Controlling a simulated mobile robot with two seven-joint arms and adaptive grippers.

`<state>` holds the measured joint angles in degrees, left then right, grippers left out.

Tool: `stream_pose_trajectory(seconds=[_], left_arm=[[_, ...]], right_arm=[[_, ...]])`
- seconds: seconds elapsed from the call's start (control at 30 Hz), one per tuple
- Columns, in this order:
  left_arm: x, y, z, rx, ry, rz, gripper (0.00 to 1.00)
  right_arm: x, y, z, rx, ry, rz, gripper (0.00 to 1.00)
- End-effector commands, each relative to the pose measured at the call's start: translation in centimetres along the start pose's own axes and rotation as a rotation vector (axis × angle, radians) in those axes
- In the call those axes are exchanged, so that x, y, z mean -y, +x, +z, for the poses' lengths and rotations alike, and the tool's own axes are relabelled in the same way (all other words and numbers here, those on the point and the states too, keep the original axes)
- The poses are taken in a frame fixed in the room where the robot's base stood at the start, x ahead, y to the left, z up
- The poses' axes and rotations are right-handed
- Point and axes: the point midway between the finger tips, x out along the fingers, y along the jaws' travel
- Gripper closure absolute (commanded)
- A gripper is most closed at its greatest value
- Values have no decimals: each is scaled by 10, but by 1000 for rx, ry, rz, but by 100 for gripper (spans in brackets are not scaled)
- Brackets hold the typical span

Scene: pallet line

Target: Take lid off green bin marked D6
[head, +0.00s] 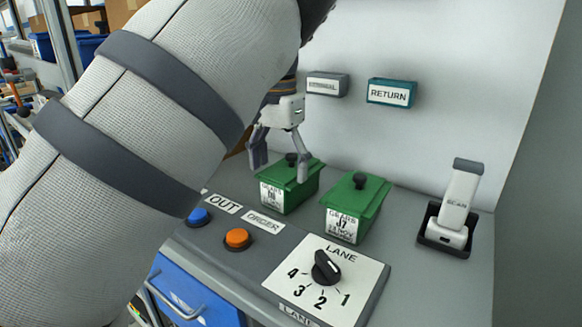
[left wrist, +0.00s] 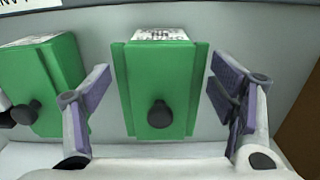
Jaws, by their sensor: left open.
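Two green lidded bins stand on the grey console. The left bin (head: 283,197) has a black knob on its lid and a label that starts with "GEARS"; the line below is too blurred to read surely. The right bin (head: 348,222) is labelled "GEARS J7". My left gripper (head: 281,163) is open above the left bin, its fingers on either side of the lid's knob. In the left wrist view, the lid (left wrist: 160,82) and its knob lie centred between the spread fingers, apart from both. The lid is seated on its bin. My right gripper is not in view.
The console holds a blue button (head: 197,217), an orange button (head: 237,238) and a lane dial (head: 326,267). A scanner (head: 455,205) stands in a cradle at right. A teal RETURN sign (head: 391,93) is on the back panel. My left arm covers much of the left side.

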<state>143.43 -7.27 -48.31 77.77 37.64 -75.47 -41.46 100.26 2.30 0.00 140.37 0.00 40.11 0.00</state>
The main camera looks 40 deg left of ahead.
Motion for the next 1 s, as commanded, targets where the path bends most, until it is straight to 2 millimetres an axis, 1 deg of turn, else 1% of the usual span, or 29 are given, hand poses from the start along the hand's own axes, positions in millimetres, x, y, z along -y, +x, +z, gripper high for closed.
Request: stream_pose_trajectory(seconds=[0.1, 0.13, 0.17, 0.2, 0.27, 0.3, 0.63, 0.73, 0.87, 0.9, 1.0], left_arm=[[0, 0, 0, -1, 0, 0, 22], [0, 0, 0, -1, 0, 0, 25], [0, 0, 0, -1, 0, 0, 32], [0, 0, 0, 0, 0, 0, 41], [0, -1, 0, 0, 0, 0, 54], [0, 0, 0, 0, 0, 0, 63], [0, -1, 0, -1, 0, 0, 64], [0, -7, -1, -2, 0, 1, 64], [0, -28, -2, -4, 1, 0, 64], [0, -39, 3, -6, 0, 0, 64], [1, -68, 25, -14, 0, 1, 64]], right_arm=[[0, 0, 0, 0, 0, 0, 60], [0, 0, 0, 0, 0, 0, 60], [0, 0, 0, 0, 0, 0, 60], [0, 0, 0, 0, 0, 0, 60], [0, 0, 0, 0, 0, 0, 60], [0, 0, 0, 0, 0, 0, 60], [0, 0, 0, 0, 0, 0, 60], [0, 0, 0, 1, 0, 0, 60], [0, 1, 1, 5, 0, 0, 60], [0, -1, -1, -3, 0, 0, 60], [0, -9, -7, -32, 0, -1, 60]])
